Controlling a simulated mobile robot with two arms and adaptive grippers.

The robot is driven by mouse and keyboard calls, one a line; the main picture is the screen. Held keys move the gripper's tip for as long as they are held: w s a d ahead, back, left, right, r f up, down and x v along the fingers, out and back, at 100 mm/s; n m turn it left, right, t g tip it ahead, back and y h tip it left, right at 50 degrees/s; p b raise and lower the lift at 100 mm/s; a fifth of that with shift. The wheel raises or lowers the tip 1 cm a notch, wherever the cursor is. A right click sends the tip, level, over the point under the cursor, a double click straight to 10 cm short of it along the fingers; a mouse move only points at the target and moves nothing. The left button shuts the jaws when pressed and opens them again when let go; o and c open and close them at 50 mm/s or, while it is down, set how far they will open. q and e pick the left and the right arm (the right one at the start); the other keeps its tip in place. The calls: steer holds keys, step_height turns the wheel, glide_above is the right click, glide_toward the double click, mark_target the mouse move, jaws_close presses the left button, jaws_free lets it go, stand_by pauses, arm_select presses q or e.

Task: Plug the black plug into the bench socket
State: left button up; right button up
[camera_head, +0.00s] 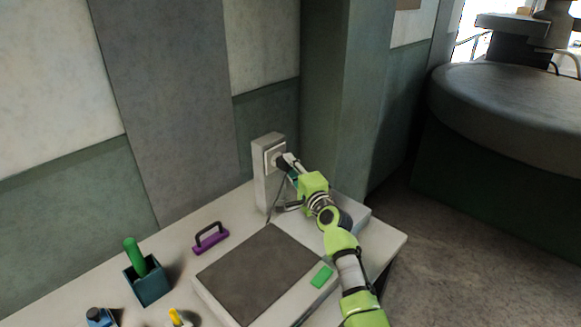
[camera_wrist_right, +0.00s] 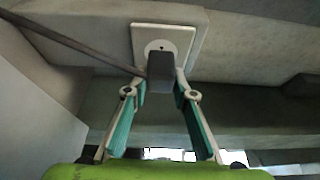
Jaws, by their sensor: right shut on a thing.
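The bench socket is a white plate (camera_wrist_right: 187,38) with a round recess, on a pale upright post (camera_head: 264,186) at the back of the bench. My right gripper (camera_wrist_right: 163,84) is shut on the black plug (camera_wrist_right: 161,66), a dark block between its fingertips. In the head view, the right gripper (camera_head: 287,163) is close against the socket face. In the wrist view, the plug covers the lower part of the recess, and a hole shows above it. I cannot tell whether the plug touches the plate or is apart. My left gripper is out of view.
The plug's dark cable (camera_wrist_right: 75,43) runs left in the wrist view. On the bench lie a dark-topped slab (camera_head: 258,275) with a green block (camera_head: 321,276), a purple-based handle (camera_head: 211,238) and a teal box (camera_head: 149,286) with a green tool. A wall stands behind.

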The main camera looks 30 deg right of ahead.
steer(key=shift+w+a, duration=0.15)
steer(key=shift+w, duration=0.35)
steer(key=o, duration=1.1)
steer(key=s, duration=1.2)
steer(key=shift+a, duration=0.35)
steer(key=shift+f, duration=0.1)
